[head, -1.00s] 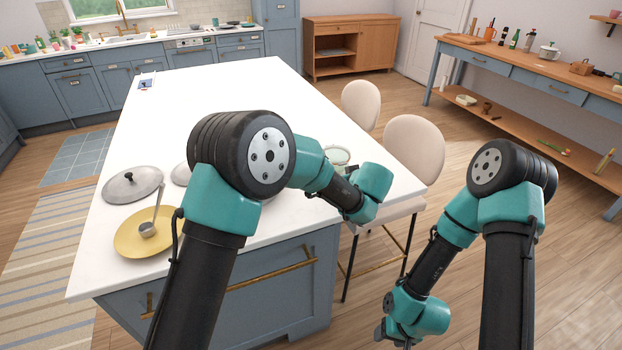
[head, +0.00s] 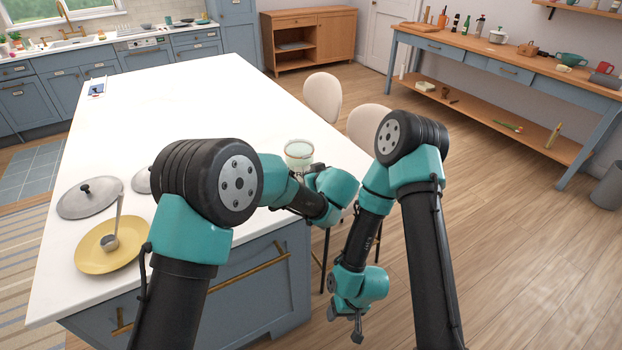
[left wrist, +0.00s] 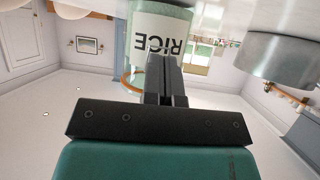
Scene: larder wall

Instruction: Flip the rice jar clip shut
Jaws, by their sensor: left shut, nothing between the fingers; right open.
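The rice jar (head: 299,153) is a pale green glass jar standing on the white island top, just behind my left wrist in the head view. In the left wrist view, which is upside down, the jar (left wrist: 171,17) shows its white RICE label and an orange-brown ring near its mouth. I cannot make out the clip. My left gripper (left wrist: 161,60) is shut and empty, its fingers overlapping the label in that view; I cannot tell if they touch the glass. My right gripper (head: 345,328) is open and empty, low beside the island's right end.
On the island (head: 190,85) are a yellow plate (head: 92,258) with a ladle (head: 109,241) and a grey lid (head: 88,200). A metal pot (left wrist: 283,60) is near the jar in the wrist view. Two chairs (head: 322,96) stand along the right side.

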